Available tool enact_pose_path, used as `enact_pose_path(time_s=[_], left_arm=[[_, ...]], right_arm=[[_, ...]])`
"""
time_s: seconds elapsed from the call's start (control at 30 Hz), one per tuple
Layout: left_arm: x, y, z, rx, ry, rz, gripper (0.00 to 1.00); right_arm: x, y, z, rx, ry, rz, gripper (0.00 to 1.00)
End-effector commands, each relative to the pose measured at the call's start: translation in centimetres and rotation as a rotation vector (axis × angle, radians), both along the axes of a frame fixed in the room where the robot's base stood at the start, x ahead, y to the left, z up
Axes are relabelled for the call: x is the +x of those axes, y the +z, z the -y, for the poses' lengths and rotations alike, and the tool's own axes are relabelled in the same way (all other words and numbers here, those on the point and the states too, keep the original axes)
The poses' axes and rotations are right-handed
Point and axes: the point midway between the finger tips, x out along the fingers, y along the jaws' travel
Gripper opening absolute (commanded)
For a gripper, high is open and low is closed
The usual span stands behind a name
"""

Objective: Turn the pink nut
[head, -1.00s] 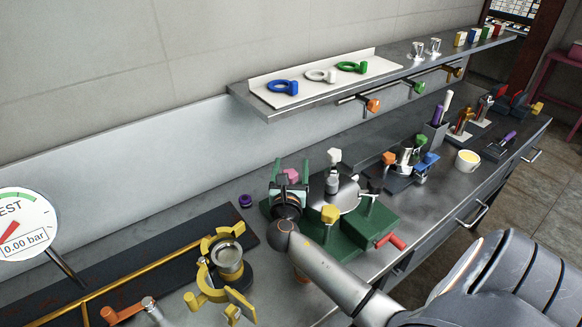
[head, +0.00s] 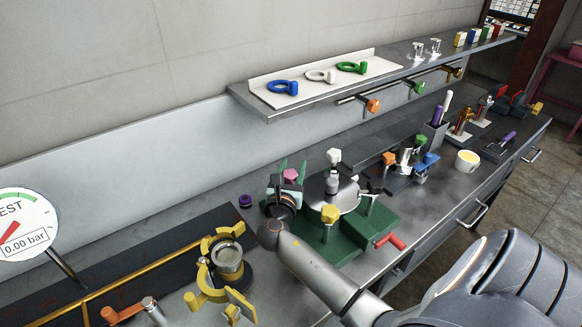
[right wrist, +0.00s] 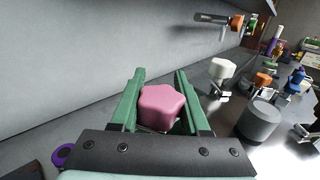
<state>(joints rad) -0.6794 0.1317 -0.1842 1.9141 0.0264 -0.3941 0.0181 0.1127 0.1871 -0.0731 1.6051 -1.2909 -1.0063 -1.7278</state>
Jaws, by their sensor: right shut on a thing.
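The pink nut (head: 291,175) is a lobed knob at the back left of the green base (head: 346,252). In the right wrist view the pink nut (right wrist: 159,104) sits between the two green fingers of my right gripper (right wrist: 157,92). My right gripper (head: 287,178) is shut on it from the near side in the head view. The base also carries a round metal lid, a white nut (head: 334,156), a yellow nut (head: 329,213) and a dark nut (head: 375,186). The stem below the pink nut is hidden by my gripper. My left gripper is not in view.
A purple cap (head: 245,200) lies left of my right gripper. A yellow clamp (head: 222,262) stands at the front left. A red handle (head: 387,239) sticks out at the base's right. The shelf (head: 300,110) with blue, white and green rings is above the bench.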

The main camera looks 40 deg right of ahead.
Motion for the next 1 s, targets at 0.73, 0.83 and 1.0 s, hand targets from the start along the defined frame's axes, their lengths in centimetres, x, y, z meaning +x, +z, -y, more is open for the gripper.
enact_pose_path(time_s=[0.73, 0.83, 1.0], left_arm=[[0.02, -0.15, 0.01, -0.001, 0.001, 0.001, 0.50], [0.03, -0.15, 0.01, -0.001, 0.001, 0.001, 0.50], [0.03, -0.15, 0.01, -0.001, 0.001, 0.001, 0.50]], right_arm=[[-1.01, -0.05, 0.50, 0.001, -0.299, 0.000, 0.52], [-1.00, -0.03, 0.51, 0.001, -0.299, 0.000, 0.63], [-0.99, 0.00, 0.50, 0.000, -0.298, 0.000, 0.76]])
